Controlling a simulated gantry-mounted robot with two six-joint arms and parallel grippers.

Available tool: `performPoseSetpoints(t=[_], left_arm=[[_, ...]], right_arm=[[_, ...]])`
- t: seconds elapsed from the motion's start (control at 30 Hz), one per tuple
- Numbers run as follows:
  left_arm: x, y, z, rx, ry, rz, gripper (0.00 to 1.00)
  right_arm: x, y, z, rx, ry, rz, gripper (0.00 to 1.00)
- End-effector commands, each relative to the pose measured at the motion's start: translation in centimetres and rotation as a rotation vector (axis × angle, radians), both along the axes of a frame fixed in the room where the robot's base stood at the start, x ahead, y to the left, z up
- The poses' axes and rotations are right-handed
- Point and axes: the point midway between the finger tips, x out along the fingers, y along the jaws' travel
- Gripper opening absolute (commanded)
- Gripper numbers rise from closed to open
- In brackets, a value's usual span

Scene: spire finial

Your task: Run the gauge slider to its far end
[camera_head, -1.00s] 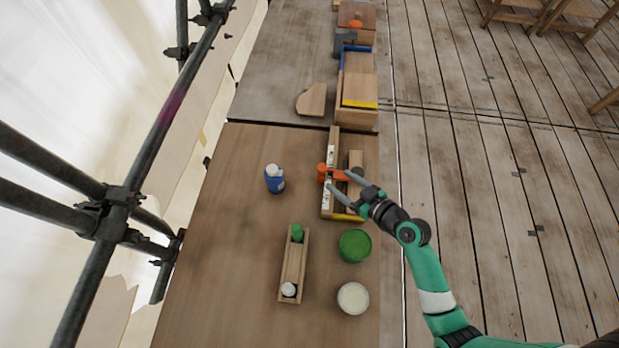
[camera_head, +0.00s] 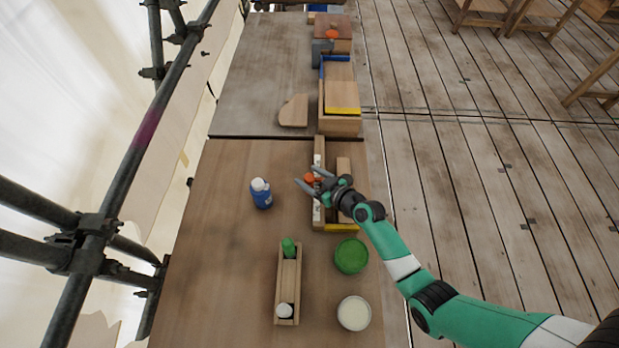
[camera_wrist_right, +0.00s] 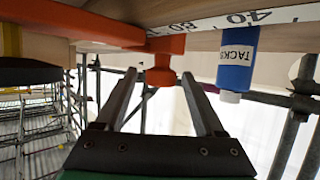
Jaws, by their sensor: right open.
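The gauge is a long wooden frame (camera_head: 343,192) with a white scale strip (camera_head: 317,214) on its left side and a yellow near end. The orange slider (camera_head: 310,179) sits partway along the strip, partly hidden by my right gripper (camera_head: 309,176). In the right wrist view the orange slider (camera_wrist_right: 165,46) shows its knob (camera_wrist_right: 161,77) between the tips of my open right gripper (camera_wrist_right: 160,80). A gap shows on each side of the knob. The scale (camera_wrist_right: 250,17) shows a 40 to the right of the slider. My left gripper is not in view.
A blue tacks bottle (camera_head: 261,196) stands left of the gauge. A narrow wooden tray (camera_head: 288,272), a green round item (camera_head: 351,256) and a white-filled bowl (camera_head: 354,314) are nearer. A wooden box (camera_head: 341,126) lies beyond. The table's left part is clear.

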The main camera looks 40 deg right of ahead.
Motion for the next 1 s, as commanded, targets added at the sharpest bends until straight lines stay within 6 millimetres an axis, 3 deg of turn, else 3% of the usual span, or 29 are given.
performPoseSetpoints(t=[0.23,0.6,0.63,1.0], left_arm=[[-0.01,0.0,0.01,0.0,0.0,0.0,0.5],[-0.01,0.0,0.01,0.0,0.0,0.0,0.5],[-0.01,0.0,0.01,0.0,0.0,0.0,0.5],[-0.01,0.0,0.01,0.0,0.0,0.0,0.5]], right_arm=[[0.09,0.02,-0.02,0.0,0.0,0.0,0.69],[0.07,0.0,-0.01,0.0,0.0,0.0,0.03],[0.07,0.0,-0.01,0.0,0.0,0.0,0.0],[0.07,-0.01,0.0,0.0,0.0,0.0,0.0]])
